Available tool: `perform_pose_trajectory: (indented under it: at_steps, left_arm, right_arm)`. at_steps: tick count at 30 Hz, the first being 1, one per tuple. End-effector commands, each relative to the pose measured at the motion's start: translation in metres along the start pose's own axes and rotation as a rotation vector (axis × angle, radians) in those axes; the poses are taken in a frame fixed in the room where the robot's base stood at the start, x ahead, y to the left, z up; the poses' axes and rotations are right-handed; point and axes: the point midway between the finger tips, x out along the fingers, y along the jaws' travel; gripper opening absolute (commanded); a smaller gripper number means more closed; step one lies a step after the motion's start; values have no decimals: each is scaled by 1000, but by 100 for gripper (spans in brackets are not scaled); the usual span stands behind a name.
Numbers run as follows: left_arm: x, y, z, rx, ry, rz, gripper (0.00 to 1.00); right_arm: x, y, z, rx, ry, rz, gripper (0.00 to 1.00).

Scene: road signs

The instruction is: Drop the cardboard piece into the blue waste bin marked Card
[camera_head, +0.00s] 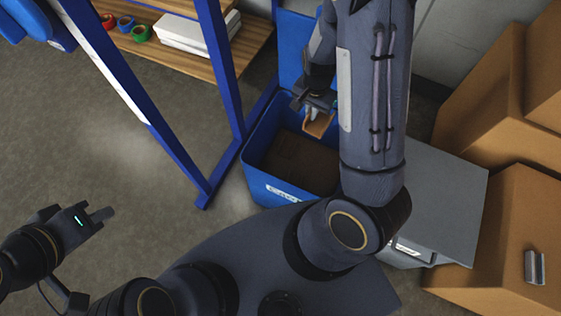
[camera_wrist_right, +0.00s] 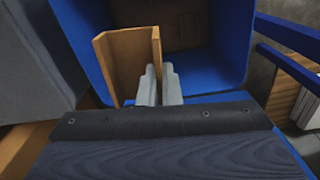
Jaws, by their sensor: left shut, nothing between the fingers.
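The blue waste bin (camera_head: 256,182) stands open in the middle of the head view, its white label partly hidden but seeming to read Card. Dark brown contents or a dark floor show inside. My right gripper (camera_head: 314,112) is over the bin's far right part. It is shut on the small tan cardboard piece (camera_head: 319,126), which is bent at an angle. In the right wrist view the piece (camera_wrist_right: 122,62) sits at the fingers (camera_wrist_right: 161,82), in front of the blue bin wall (camera_wrist_right: 215,75). My left gripper (camera_head: 102,215) is shut and empty over the floor at lower left.
A grey-lidded bin (camera_head: 445,190) stands right of the blue bin. Large cardboard boxes (camera_head: 505,215) fill the right side. A blue frame (camera_head: 222,75) rises close left of the bin, by a wooden shelf (camera_head: 180,58) with tape rolls. Floor at left is clear.

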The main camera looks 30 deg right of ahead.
Motion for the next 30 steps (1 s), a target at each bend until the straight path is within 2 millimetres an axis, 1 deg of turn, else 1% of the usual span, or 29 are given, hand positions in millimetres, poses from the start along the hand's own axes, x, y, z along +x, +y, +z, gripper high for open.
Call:
perform_pose_trajectory:
  at_steps: [5,8,18,21,24,30]
  left_arm:
    - [4,-2,2,0,0,0,0]
    - [9,-4,5,0,0,0,0]
    - [42,-20,22,0,0,0,0]
    - [49,-22,25,0,0,0,0]
    - [52,-24,26,0,0,0,0]
    - [51,-23,26,0,0,0,0]
  right_arm:
    - [4,0,0,5,0,0,0]
    - [11,0,0,5,0,0,0]
    - [51,0,0,3,0,0,0]
    - [59,0,0,3,0,-1,0]
    - [62,0,0,3,0,-1,0]
    - [60,0,0,3,0,-1,0]
